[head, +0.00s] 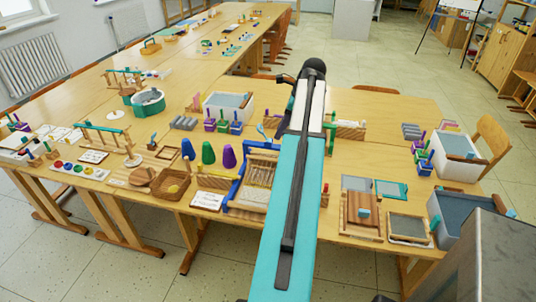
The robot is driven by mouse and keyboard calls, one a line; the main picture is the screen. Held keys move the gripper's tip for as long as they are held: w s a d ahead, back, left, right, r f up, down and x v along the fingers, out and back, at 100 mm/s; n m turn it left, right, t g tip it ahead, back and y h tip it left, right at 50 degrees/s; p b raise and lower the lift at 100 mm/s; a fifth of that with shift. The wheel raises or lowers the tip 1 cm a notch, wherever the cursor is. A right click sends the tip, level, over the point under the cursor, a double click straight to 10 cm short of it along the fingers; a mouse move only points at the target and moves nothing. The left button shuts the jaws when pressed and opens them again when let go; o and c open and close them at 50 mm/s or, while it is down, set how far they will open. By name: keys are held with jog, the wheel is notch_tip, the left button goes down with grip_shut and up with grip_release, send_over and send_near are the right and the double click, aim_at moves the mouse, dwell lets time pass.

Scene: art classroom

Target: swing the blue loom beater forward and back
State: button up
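A small table loom (256,174) with pale threads and a wooden frame stands on the near table, just left of my arm. Its blue parts (237,186) show as a slanted bar along the left side and a bar across the far end. I cannot tell for sure which blue bar is the beater, nor how far it leans. My teal and white arm reaches forward past the loom's right side and hides part of it. My gripper's fingers do not show; the arm's dark far end lies beyond the loom.
Blue, green and purple cones (208,153) stand left of the loom. A wicker basket (170,188) and a white card (208,201) lie near the front edge. A white bin (228,106) stands behind. Framed boards (362,212) and grey-blue bins (460,215) stand to the right.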

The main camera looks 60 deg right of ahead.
jog(key=shift+p+x, duration=1.2)
jog(key=shift+x, duration=5.55)
jog(key=shift+c, duration=0.4)
grip_shut()
